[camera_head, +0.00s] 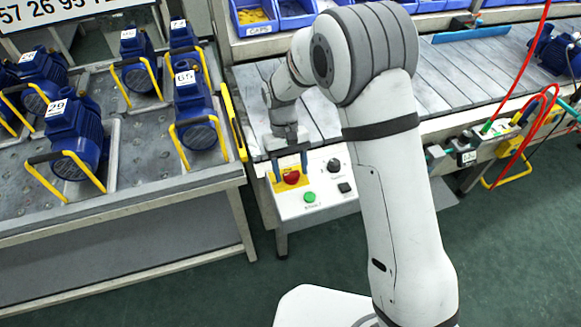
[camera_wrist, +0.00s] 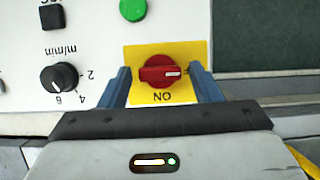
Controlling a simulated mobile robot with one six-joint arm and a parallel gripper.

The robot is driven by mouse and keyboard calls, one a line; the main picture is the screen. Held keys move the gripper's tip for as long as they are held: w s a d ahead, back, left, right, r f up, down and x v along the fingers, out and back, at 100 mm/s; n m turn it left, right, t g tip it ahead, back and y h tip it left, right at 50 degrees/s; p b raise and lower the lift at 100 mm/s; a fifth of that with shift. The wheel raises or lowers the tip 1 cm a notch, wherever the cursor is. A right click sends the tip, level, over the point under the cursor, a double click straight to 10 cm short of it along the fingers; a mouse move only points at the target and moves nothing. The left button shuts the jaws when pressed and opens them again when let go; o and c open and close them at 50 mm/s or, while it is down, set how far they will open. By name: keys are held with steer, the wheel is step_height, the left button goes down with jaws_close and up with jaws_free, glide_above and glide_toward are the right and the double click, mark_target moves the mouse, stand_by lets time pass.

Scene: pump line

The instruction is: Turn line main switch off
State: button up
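The line main switch is a red rotary knob (camera_wrist: 160,74) on a yellow plate (camera_wrist: 140,52). In the wrist view its handle lies crosswise with a white mark at the right end, and an upside-down "ON" label sits below it. In the head view the red knob (camera_head: 291,178) is on the white control panel (camera_head: 325,202), partly framed by my fingers. My gripper (camera_wrist: 160,69) is open, with one blue finger on each side of the knob and a visible gap to it. In the head view my gripper (camera_head: 290,167) points down over the panel.
A green button (camera_wrist: 132,9), a black speed dial (camera_wrist: 59,79) and a black square button (camera_wrist: 52,17) share the panel. A bench (camera_head: 130,185) with several blue pumps stands left. The conveyor (camera_head: 450,80) runs behind the panel.

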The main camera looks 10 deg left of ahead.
steer(key=shift+o, duration=0.4)
steer(key=v, duration=0.7)
steer(key=shift+r, duration=0.35)
steer(key=shift+w+a, duration=0.1)
steer(key=s+d+r+m+t+y, duration=0.1)
steer(key=s+d+r+m, duration=0.1)
steer(key=d+r, duration=0.45)
steer(key=s+d+r+m+t+y, duration=0.15)
steer(key=d+r, duration=0.25)
steer(key=d, duration=0.6)
steer(key=s+d+r+m+t, duration=0.1)
steer(key=s+d+m+t, duration=0.2)
steer(key=s+d, duration=0.9)
steer(key=shift+s+d+r+t, duration=0.2)
steer(key=shift+s+t, duration=0.25)
steer(key=shift+s, duration=0.25)
